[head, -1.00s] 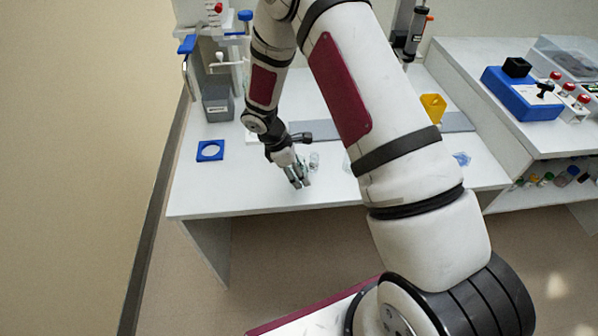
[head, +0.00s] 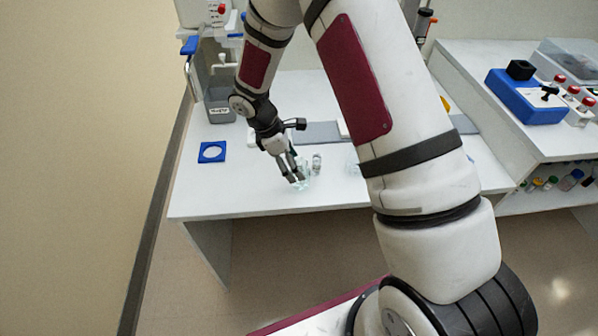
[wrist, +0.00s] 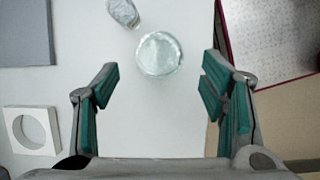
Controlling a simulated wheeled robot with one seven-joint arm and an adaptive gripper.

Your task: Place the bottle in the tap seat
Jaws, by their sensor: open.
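A clear round glass vessel, seemingly the bottle (wrist: 160,54), stands on the white table, seen from above in the wrist view. It lies just ahead of the gap between my fingers, not between the pads. In the head view it shows as pale glass (head: 303,182) at my fingertips, partly hidden. My gripper (head: 296,178) is open and empty, pointing down near the table's front; its teal pads show in the wrist view (wrist: 160,90). A blue square with a round centre (head: 212,144) lies to the left. I cannot tell whether this is the tap seat.
A second small glass container (head: 317,163) stands close beside the vessel, and also shows in the wrist view (wrist: 123,12). A grey bin (head: 220,108) stands at the back left below blue-handled fittings (head: 190,45). A grey mat (head: 318,132) lies behind. The front left is clear.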

